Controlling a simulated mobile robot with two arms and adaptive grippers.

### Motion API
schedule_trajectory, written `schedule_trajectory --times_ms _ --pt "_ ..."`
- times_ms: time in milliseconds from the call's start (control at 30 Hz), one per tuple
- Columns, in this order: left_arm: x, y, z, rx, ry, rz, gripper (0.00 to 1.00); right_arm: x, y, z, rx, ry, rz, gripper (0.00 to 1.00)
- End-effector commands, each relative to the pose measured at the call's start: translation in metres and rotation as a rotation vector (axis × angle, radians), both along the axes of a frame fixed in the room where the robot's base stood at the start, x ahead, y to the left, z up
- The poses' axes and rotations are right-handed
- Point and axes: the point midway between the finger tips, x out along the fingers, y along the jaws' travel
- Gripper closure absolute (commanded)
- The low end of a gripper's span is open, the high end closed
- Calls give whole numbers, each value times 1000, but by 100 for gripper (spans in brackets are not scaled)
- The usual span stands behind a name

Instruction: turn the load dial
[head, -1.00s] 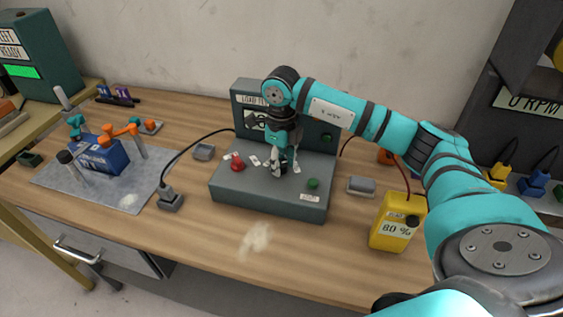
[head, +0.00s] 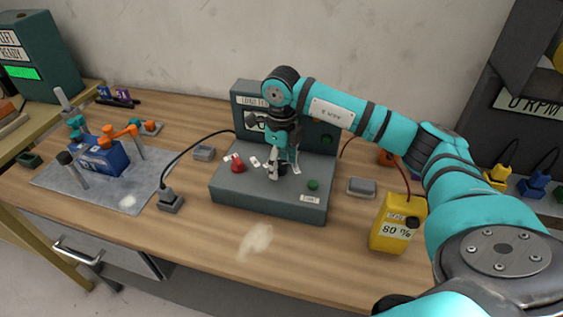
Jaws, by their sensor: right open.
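A grey-green load tester box (head: 262,201) stands in the middle of the bench, with an upright back panel and a sloping front deck. On the deck are a red knob (head: 237,163), small white labels and a green button (head: 313,184). My right gripper (head: 284,170) points down over the middle of the deck, with its fingers apart, right of the red knob. It hides the deck part beneath it and some of the back panel and its display. I cannot tell whether the fingers touch anything. My left gripper is not in view.
A yellow container (head: 391,232) marked 80 % stands right of the box. A small grey block (head: 361,187) lies beside the box.

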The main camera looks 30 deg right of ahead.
Motion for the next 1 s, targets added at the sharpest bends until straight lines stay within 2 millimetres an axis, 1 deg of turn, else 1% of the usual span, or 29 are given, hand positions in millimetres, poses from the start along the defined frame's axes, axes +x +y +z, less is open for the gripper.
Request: schedule_trajectory --times_ms 167,400,533,700,1000 --pt "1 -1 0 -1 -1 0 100 1 0 27 1 -6 0 42" --pt "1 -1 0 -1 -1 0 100 1 0 79 0 -5 -1 42" --pt "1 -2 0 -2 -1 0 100 1 0 101 0 -5 0 42" --pt "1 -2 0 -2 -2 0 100 1 0 115 0 -3 -1 42" --pt "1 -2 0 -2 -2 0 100 0 0 118 0 -1 -1 42"
